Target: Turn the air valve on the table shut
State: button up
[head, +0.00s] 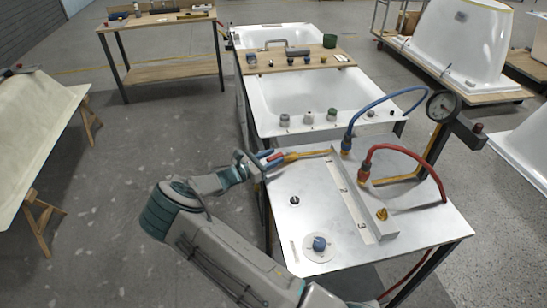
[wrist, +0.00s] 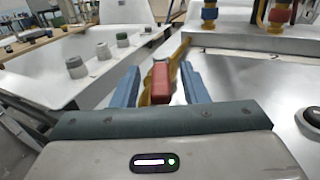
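A red handle (head: 277,157) with a yellow-brass body and a yellow length running behind it lies at the far left edge of the metal table (head: 310,200); it looks like the air valve. In the wrist view the red handle (wrist: 160,82) stands between the two blue fingers of my gripper (wrist: 160,90). Gaps show on both sides of it, so the gripper is open around the handle. In the head view my gripper (head: 267,159) reaches the handle from the left. The valve's lower part is hidden.
A blue hose (head: 383,101) and a red hose (head: 405,149) arch over the table's back, near a gauge (head: 442,106). A blue knob (head: 319,243), a black knob (head: 294,201) and a brass fitting (head: 382,214) are nearer. A bathtub (head: 300,92) stands behind; open floor lies left.

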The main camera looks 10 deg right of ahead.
jog(key=b+v, duration=0.3)
jog(key=v, duration=1)
